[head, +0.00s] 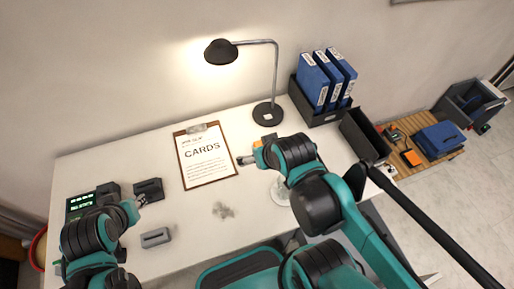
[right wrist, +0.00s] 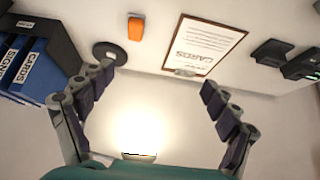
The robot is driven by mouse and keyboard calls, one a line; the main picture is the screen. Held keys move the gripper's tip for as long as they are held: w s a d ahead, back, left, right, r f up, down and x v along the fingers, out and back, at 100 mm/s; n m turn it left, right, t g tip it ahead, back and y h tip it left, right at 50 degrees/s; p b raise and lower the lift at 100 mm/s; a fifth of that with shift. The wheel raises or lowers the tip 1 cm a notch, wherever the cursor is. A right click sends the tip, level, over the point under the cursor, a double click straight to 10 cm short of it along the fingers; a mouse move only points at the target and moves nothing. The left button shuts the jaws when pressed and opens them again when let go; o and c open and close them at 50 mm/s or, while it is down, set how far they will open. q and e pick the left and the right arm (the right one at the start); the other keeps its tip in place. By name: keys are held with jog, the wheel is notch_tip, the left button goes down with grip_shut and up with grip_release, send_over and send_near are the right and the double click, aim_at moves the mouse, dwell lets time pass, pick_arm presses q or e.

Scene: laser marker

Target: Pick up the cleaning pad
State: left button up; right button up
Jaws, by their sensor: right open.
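An orange block with a pale end, which looks like the cleaning pad (right wrist: 136,28), lies on the white table in the right wrist view. In the head view only a small orange part of it (head: 258,147) shows beside my right gripper (head: 247,160), which hides the rest. In the right wrist view my right gripper (right wrist: 158,76) has its two fingers spread wide with nothing between them. The orange block lies beyond the fingertips, apart from them. My left gripper (head: 136,204) is over the table's left part near a dark block; its finger opening is too small to make out.
A clipboard headed CARDS (head: 207,160) lies mid-table, with a grey smudge (head: 222,210) in front. A lamp (head: 267,115) and blue binders (head: 325,80) stand at the back right. A dark block (head: 149,189), a grey block (head: 155,238) and a device with green display (head: 80,205) are at left.

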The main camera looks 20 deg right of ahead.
jog(key=w+d+f+m+g, duration=0.2)
jog(key=w+f+m, duration=0.3)
jog(key=w+d+f+m+g, duration=0.2)
jog(key=w+d+f+m, duration=0.1)
jog(key=w+f+m, duration=0.1)
jog(key=w+d+f+m+g, duration=0.2)
jog(key=w+f+m, duration=0.3)
jog(key=w+m, duration=0.2)
jog(key=shift+d+f+m+g, duration=0.3)
jog(key=shift+f+m, duration=0.05)
jog(key=shift+m, duration=0.35)
jog(key=shift+d+f+m, duration=0.15)
jog(key=shift+f+m, duration=0.15)
jog(key=shift+f, duration=0.45)
jog(key=f+b, duration=0.1)
jog(key=f, duration=0.1)
jog(key=f+b, duration=0.1)
jog(key=f, duration=0.2)
jog(key=f+b, duration=0.2)
jog(key=shift+w+a+f, duration=0.2)
jog(key=shift+a, duration=0.1)
jog(key=shift+r, duration=0.1)
jog(key=shift+s, duration=0.1)
jog(key=c, duration=1.4)
jog(key=shift+c, duration=0.2)
